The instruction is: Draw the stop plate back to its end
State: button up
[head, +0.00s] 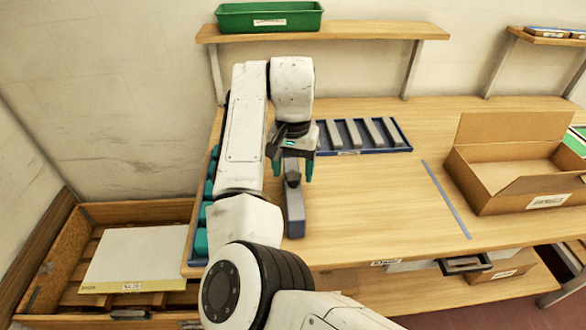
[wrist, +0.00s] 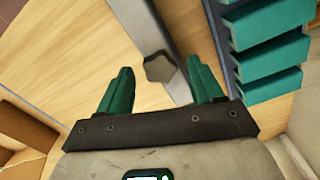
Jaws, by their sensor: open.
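A long grey bar (head: 295,215) with a dark knob (head: 292,180) on its top lies on the bench, pointing toward me; I take it for the stop plate, though I cannot be sure. My gripper (head: 293,174) is over its far part, with teal fingers open. A gap shows on both sides, so nothing is gripped. My arm hides part of the bench to the left.
A blue tray (head: 346,151) of grey bars lies behind my gripper. Teal blocks (head: 201,243) stand in a rack at the bench's left edge. An open cardboard box (head: 485,178) stands to the right, past a blue-grey strip (head: 446,198). Bare bench (head: 370,205) lies between.

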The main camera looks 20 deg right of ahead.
jog(key=shift+f, duration=0.4)
jog(key=shift+c, duration=0.2)
grip_shut()
